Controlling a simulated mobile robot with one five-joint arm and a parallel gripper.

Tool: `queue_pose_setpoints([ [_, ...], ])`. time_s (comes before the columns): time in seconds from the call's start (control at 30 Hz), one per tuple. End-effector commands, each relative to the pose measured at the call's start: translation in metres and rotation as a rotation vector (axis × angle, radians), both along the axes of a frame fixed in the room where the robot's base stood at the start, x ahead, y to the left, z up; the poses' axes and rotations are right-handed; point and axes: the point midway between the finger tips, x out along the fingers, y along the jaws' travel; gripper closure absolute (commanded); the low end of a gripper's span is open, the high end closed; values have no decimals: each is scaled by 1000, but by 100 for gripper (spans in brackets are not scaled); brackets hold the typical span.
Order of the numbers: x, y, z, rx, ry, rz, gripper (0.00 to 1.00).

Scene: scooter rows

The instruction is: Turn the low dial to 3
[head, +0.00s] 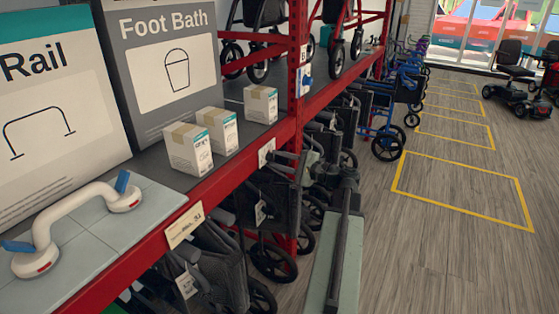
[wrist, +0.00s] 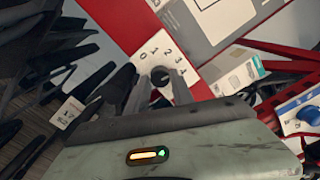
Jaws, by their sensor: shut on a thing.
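In the head view the dial's white plate (head: 265,149) shows at the red shelf edge. My gripper (wrist: 158,92) has one dark finger on each side of the knob and is shut on it. In the head view my gripper (head: 284,156) reaches the plate from the right. I cannot tell which number the knob points to; its pointer is not clear between the fingers.
A second white plate with a blue knob (head: 306,84) sits higher on the red upright. White boxes (head: 259,104) and a grab rail (head: 75,218) stand on the shelf. The floor at right (head: 450,250) is clear.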

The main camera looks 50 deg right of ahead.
Motion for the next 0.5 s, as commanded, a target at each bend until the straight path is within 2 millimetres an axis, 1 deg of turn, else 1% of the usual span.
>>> queue_pose_setpoints([
  [0.23,0,0,0,-143,-35,-1,100],
  [0.5,0,0,0,-225,-55,0,100],
])
